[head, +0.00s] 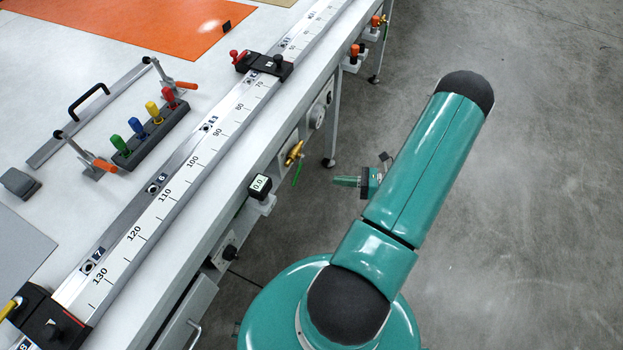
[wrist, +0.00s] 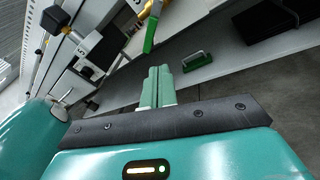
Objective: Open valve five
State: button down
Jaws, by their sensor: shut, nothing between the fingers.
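A brass valve (head: 293,153) with a green lever (head: 297,174) sits on the side of the bench, below its edge. The lever hangs down and outward from the brass body. In the wrist view the green lever (wrist: 150,36) shows at the top, with brass behind it.
The bench (head: 225,130) carries a numbered rail (head: 165,200) along its edge. The floor (head: 520,200) at right is clear.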

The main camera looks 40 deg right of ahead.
aim_at(297, 175)
notch_tip(297, 175, down, 7)
jog(key=n+t, duration=0.4)
jog(key=n, duration=0.6)
jog(key=w+a+r, duration=0.5)
jog(key=w+a, duration=0.2)
jog(key=w, duration=0.1)
jog(key=shift+w+r+n+h, duration=0.15)
jog(key=shift+w+n+h, duration=0.05)
jog(key=shift+n+h, duration=0.1)
